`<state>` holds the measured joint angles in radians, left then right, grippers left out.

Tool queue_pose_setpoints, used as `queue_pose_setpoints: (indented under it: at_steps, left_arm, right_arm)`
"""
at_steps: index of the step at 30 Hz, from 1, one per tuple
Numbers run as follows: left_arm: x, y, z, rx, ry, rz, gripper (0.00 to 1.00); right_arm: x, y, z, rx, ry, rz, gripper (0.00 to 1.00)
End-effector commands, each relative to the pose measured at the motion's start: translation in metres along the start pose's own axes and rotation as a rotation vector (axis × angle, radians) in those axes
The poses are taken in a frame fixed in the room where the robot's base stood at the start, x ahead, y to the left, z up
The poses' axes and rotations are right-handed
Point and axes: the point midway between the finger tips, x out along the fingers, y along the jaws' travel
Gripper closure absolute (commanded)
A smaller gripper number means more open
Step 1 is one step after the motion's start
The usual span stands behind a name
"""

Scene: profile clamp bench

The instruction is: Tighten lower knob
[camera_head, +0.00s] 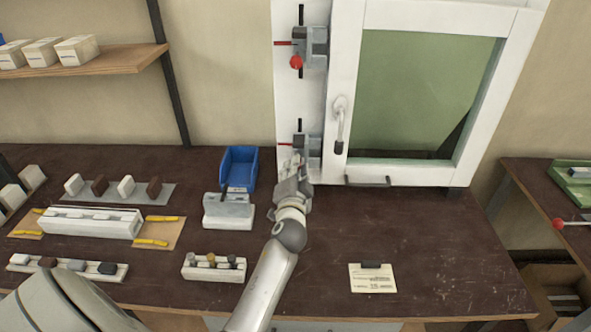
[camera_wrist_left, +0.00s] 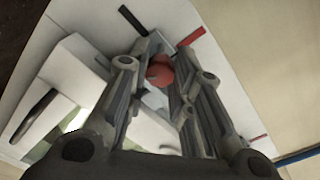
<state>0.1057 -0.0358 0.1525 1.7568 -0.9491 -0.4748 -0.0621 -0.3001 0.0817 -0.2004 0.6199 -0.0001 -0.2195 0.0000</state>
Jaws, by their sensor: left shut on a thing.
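The upper clamp (camera_head: 312,46) with its red knob (camera_head: 296,62) sits on the white frame left of the window. The lower clamp (camera_head: 307,143) sits below it on the same frame. My left gripper (camera_head: 296,163) reaches up to the lower clamp and covers its knob in the head view. In the left wrist view, the round red lower knob (camera_wrist_left: 160,72) lies between the two fingers of my left gripper (camera_wrist_left: 158,62), which are shut on it. Red and black marks show beside the clamp. My right gripper is not in view.
A blue bin (camera_head: 239,166) and a grey-white block holder (camera_head: 228,210) stand close left of my left arm. A rack of small pieces (camera_head: 214,268) is nearer the front. A paper card (camera_head: 372,279) lies at right, with clear bench around it. The window handle (camera_head: 340,122) juts out beside the clamps.

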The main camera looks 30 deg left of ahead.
Motion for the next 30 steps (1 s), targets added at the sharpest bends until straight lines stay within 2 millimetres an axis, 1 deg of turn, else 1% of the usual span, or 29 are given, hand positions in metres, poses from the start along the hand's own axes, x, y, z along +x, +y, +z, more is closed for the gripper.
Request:
queue_pose_setpoints:
  at_steps: [5, 6, 10, 11, 19, 22, 26, 30]
  left_arm:
    - [0.000, -0.001, -0.001, -0.001, 0.002, -0.002, 1.00]
    - [0.000, -0.001, -0.001, -0.001, 0.002, -0.002, 0.73]
    - [0.000, -0.001, -0.001, -0.002, 0.001, -0.001, 0.57]
    - [0.000, -0.001, 0.000, -0.002, 0.001, -0.001, 0.55]
    - [0.000, 0.000, 0.000, -0.002, 0.000, 0.000, 0.55]
    - [-0.006, 0.001, 0.000, -0.002, 0.000, 0.002, 0.55]
    - [-0.025, 0.001, 0.001, -0.003, 0.000, 0.002, 0.55]
    - [-0.050, 0.001, 0.001, -0.004, -0.001, 0.003, 0.55]
  right_arm:
    - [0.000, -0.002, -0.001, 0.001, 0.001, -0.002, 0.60]
    - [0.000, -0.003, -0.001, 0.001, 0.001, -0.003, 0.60]
    - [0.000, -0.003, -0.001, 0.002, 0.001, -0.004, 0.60]
    - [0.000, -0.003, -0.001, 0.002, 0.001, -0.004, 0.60]
    - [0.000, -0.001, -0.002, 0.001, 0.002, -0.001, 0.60]
    - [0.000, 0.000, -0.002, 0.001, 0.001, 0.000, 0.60]
    - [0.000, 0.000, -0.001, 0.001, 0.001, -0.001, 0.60]
    - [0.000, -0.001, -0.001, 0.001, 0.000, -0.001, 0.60]
